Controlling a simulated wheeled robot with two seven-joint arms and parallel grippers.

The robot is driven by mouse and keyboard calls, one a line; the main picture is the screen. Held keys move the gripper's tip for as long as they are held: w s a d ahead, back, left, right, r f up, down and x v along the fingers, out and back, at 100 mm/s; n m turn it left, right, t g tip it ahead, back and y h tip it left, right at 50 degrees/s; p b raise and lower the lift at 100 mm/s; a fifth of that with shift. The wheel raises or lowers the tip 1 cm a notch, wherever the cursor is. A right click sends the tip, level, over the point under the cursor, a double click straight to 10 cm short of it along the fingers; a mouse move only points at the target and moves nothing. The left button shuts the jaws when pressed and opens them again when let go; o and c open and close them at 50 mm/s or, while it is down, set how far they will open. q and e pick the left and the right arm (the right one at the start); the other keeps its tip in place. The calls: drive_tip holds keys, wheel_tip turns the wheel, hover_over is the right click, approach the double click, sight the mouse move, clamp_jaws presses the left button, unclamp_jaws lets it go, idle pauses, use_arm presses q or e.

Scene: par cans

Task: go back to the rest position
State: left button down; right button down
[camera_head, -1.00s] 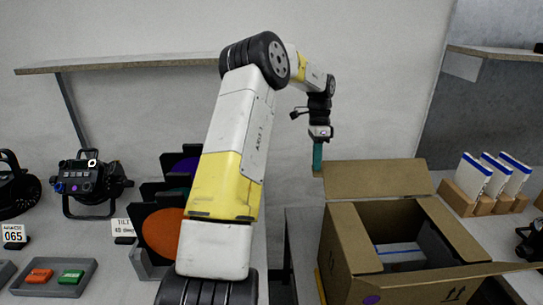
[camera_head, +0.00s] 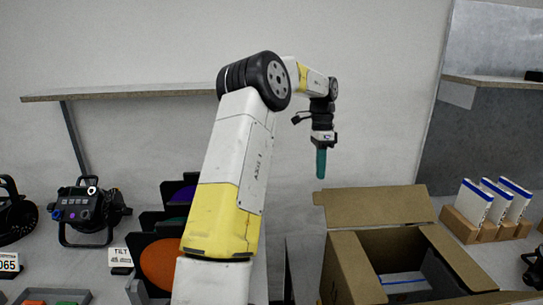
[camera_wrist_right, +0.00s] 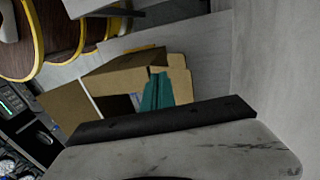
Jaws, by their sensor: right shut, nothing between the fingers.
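My right arm rises through the middle of the head view and bends over to the right. Its right gripper (camera_head: 321,163) hangs down with teal fingers shut and nothing between them. It is in the air above and behind the open cardboard box (camera_head: 350,268). The teal fingers (camera_wrist_right: 157,92) also show in the right wrist view, in front of the cardboard box (camera_wrist_right: 120,75). My left gripper is not in either view.
A white and blue item (camera_head: 402,283) lies inside the box. Several white and blue packs (camera_head: 473,203) stand at the right. Stage lights (camera_head: 88,210) and an orange disc (camera_head: 160,262) are at the left. A wall shelf (camera_head: 130,94) runs behind my arm.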

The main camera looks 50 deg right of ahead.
drive_tip(key=r, duration=0.1)
drive_tip(key=w+d+r, duration=0.1)
drive_tip(key=r, duration=0.2)
drive_tip(key=shift+w+d+r, duration=0.1)
drive_tip(key=shift+w+d, duration=0.05)
drive_tip(key=shift+d, duration=0.1)
drive_tip(key=w+a+r+n+t, duration=0.1)
drive_tip(key=w+a+r+n, duration=0.25)
drive_tip(key=w+a, duration=0.4)
drive_tip(key=w+a+r+n+t, duration=0.2)
drive_tip(key=w+a+n, duration=0.3)
drive_tip(key=a, duration=0.6)
drive_tip(key=w+a+r+n+t, duration=0.1)
drive_tip(key=w+a+r+n, duration=0.1)
drive_tip(key=w+a+n, duration=0.6)
drive_tip(key=s+a+r+n+t, duration=0.1)
drive_tip(key=s+a+n, duration=0.1)
drive_tip(key=a, duration=0.8)
drive_tip(key=s+a+n+t, duration=0.1)
drive_tip(key=s+a+n, duration=0.1)
drive_tip(key=a, duration=0.7)
drive_tip(key=s+a+f+n, duration=0.1)
drive_tip(key=s+a+n, duration=0.2)
drive_tip(key=a, duration=0.3)
drive_tip(key=s+a+f+n+t, duration=0.1)
drive_tip(key=s+a+f+n, duration=0.1)
drive_tip(key=a+n, duration=0.3)
drive_tip(key=shift+s+a+f+t+y, duration=0.3)
drive_tip(key=shift+s+a, duration=0.55)
drive_tip(key=shift+a, duration=0.25)
